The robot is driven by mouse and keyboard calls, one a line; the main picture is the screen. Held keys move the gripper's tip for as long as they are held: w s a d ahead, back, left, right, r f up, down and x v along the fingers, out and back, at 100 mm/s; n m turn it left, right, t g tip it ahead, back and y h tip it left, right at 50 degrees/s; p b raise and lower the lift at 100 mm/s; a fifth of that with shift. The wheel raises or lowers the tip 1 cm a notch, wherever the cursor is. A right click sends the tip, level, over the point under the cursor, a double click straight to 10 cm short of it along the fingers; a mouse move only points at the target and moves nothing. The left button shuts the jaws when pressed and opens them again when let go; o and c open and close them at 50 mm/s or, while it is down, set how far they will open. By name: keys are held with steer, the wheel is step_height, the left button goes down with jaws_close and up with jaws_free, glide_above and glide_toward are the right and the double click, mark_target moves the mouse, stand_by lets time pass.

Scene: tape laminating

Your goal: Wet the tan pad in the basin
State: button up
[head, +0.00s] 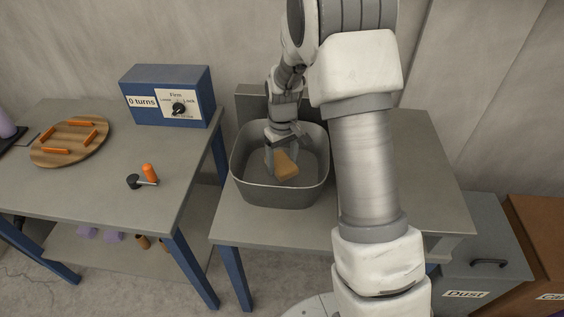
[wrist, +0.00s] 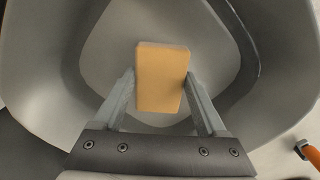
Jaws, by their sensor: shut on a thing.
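The tan pad (head: 286,167) is a small block inside the grey basin (head: 240,178), in the middle of the head view. My gripper (head: 282,160) reaches down into the basin and is shut on the pad. In the wrist view the pad (wrist: 162,78) sits between the two fingers of my gripper (wrist: 160,85), its far end sticking out past the fingertips. The basin's inner wall (wrist: 55,60) surrounds it there. I cannot tell whether the pad touches the basin floor, or whether there is water in the basin.
The basin stands on a grey table (head: 435,185). On the left table are a blue box (head: 160,85) reading "0 turns", a round wooden board (head: 48,153) with several orange sticks, and an orange-handled crank (head: 149,173). A grey "Dust" bin (head: 480,245) stands right.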

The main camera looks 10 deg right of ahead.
steer(key=shift+r, duration=0.1)
steer(key=shift+r+p, duration=4.35)
steer(key=shift+r, duration=1.5)
step_height(320, 180, up, 4)
steer(key=p, duration=0.3)
glide_above(282, 163)
steer(key=shift+s, duration=0.1)
steer(key=shift+s, duration=0.1)
